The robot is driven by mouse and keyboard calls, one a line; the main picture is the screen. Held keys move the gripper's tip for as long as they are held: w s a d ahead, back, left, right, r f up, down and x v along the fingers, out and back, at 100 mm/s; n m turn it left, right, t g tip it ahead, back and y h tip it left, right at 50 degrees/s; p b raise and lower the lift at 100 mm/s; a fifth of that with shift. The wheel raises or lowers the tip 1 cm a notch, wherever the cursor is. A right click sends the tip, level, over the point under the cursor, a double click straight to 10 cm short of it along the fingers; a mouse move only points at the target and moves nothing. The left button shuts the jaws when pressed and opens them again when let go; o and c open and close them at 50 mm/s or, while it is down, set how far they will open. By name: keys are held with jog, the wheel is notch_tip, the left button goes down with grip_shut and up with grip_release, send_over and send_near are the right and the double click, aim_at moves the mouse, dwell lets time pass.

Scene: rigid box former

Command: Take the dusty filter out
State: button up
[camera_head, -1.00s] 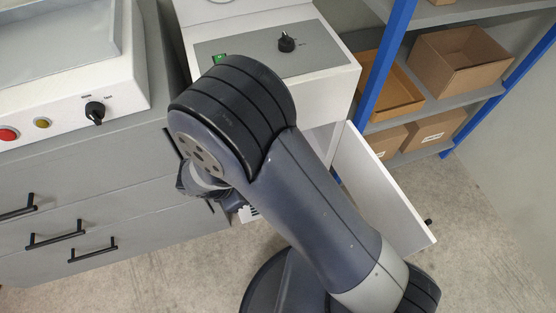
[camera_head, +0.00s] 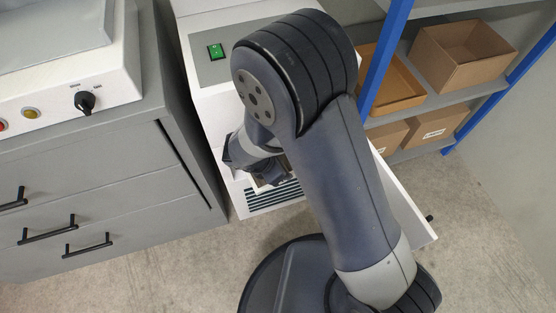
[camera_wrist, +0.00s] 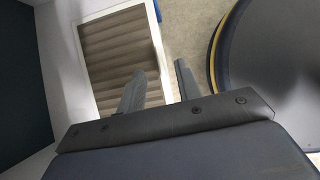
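The dusty filter (camera_wrist: 115,48) shows in the wrist view as a white-framed panel with brownish pleats, standing inside a white compartment. My gripper (camera_wrist: 160,80) has its two fingers apart with nothing clamped between them. In the picture, the left finger overlaps the filter's lower right part, and the right frame edge runs down between the fingers. I cannot tell whether they touch. In the head view my gripper (camera_head: 268,176) is low at the front of the white machine (camera_head: 213,100), partly hidden by my arm. I cannot make out the filter there.
The machine's open white door (camera_head: 403,195) is right of my arm. A louvred grille (camera_head: 272,196) is low on the machine. A grey drawer cabinet (camera_head: 90,170) stands close on the left. A blue-post shelf with cardboard boxes (camera_head: 460,52) is at the right. Floor is clear in front.

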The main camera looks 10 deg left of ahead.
jog(key=b+x, duration=0.1)
jog(key=x, duration=0.3)
jog(key=shift+f, duration=0.35)
jog(key=shift+c, duration=0.3)
grip_shut()
